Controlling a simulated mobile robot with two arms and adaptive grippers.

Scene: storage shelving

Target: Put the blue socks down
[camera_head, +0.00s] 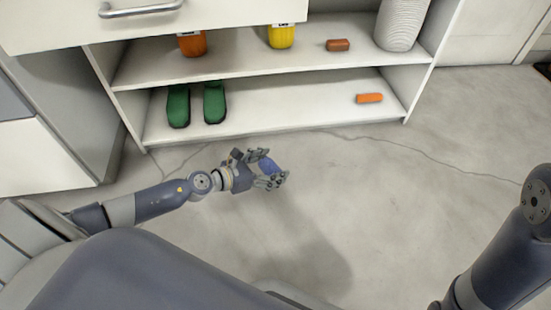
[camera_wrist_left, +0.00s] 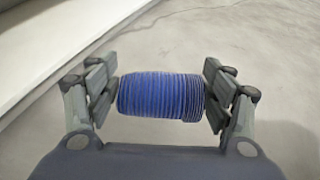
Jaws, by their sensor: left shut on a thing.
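The blue socks (camera_wrist_left: 160,95) are a rolled, ribbed bundle held between the two fingers of my left gripper (camera_wrist_left: 161,94) in the left wrist view. In the head view the left gripper (camera_head: 270,172) is shut on the blue socks (camera_head: 267,165), above the floor in front of the shelf unit. The fingers partly cover the socks there. My right arm shows at the right edge of the head view, but its gripper is out of view.
The low shelf (camera_head: 290,111) holds green shoes (camera_head: 197,104) at left and an orange roll (camera_head: 369,98) at right. The shelf above (camera_head: 250,62) holds two jars, a brown roll (camera_head: 338,45) and a white ribbed vase (camera_head: 400,22). The middle of the low shelf is clear.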

